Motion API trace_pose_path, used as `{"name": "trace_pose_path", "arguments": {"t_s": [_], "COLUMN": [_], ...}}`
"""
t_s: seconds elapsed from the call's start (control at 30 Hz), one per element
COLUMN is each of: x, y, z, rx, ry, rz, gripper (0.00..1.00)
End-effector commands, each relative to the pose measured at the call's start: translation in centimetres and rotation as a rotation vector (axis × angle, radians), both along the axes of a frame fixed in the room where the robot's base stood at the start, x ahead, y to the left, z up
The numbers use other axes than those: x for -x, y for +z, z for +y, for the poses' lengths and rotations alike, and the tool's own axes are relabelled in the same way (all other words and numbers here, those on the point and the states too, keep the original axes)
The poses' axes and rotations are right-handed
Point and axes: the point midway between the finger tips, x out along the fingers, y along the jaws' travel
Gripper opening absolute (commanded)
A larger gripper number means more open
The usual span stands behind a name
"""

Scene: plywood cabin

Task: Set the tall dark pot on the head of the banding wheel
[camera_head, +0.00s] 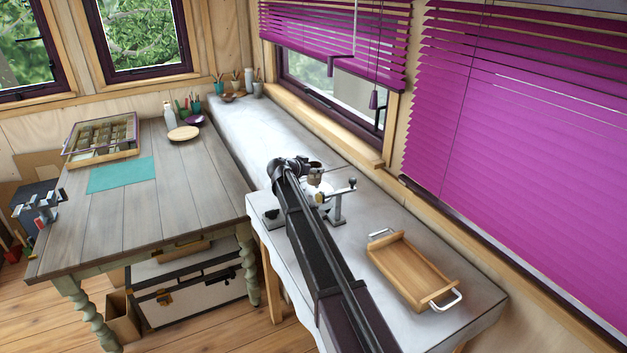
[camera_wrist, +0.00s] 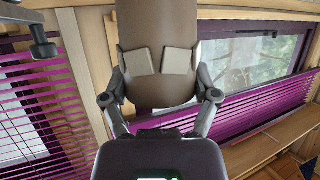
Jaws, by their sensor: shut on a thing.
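The pot (camera_wrist: 157,28) is a smooth brown cylinder in the wrist view, its top cut off by the frame edge. My gripper (camera_wrist: 158,61) is shut on it, with one pale pad on each side of its wall. In the head view my gripper (camera_head: 297,165) is over the pale bench, and I cannot clearly make out the pot behind my arm. A metal device with a lever and dark knob (camera_head: 338,200) stands on the bench right beside my arm. My arm covers part of it, and I cannot tell whether it is the banding wheel.
A wooden tray (camera_head: 408,270) with metal handles lies on the bench to the right. Purple blinds (camera_head: 510,130) and a window line the wall behind. The grey wooden table (camera_head: 185,205) at left holds a teal mat (camera_head: 122,174) and a display case (camera_head: 103,152). The bench's far stretch is mostly clear.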

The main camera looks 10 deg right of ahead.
Motion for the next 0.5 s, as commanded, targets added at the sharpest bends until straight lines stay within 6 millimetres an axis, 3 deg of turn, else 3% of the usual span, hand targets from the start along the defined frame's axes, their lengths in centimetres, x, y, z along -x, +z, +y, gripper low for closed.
{"name": "trace_pose_path", "arguments": {"t_s": [0.27,0.5], "x": [0.0,0.0], "y": [0.0,-1.2], "z": [0.1,0.1], "rx": [0.0,0.0], "ry": [0.001,0.001], "rz": [0.0,0.0], "gripper": [0.23,0.23]}}
